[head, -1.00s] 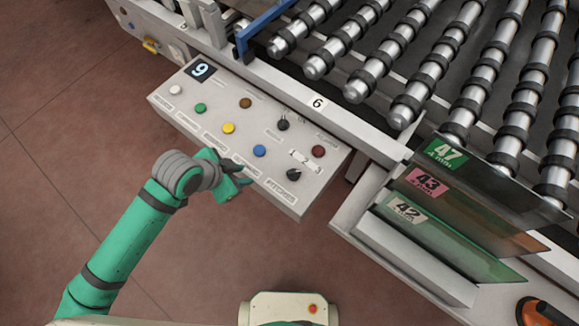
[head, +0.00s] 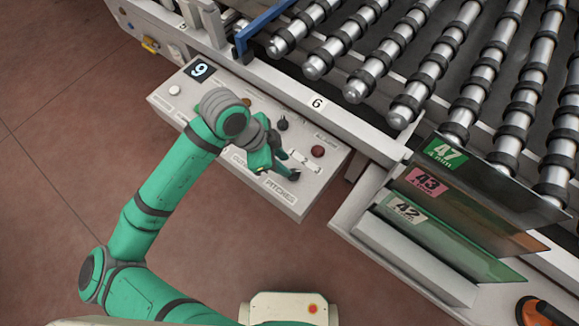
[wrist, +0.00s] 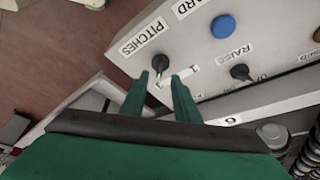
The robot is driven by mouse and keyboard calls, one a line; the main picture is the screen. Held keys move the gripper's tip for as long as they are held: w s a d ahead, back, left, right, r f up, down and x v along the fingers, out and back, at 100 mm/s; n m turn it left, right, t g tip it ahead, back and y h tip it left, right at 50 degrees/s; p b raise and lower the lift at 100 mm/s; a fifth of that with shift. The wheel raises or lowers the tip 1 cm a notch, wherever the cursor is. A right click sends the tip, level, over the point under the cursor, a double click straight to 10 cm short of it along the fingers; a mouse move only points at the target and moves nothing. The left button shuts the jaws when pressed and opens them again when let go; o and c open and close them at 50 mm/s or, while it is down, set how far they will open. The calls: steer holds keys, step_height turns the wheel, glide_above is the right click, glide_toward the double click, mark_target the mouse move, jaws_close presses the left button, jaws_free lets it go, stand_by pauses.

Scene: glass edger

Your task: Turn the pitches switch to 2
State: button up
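The pitches switch is a black knob (wrist: 160,63) beside the "PITCHES" label on the control panel (head: 310,192). In the head view my gripper (head: 286,170) is over the switch and mostly hides it. In the wrist view my gripper (wrist: 160,80) is open, with its two green fingers apart. The knob shows between and just beyond the fingertips; contact cannot be told. The white 1-2-3 scale (head: 304,161) is by the switch. The right finger partly covers it in the wrist view. Which number the switch points at cannot be told.
A blue button (wrist: 223,26) and another black knob, labelled "RAISE" (wrist: 240,72), sit near the switch. A dark red button (head: 318,151) is also close. The roller conveyor (head: 400,60) lies behind the panel. Glass sheets (head: 450,240) stand at the right.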

mark_target(293, 173)
steer(key=shift+x, duration=2.75)
steer(key=shift+c, duration=0.3)
jaws_close()
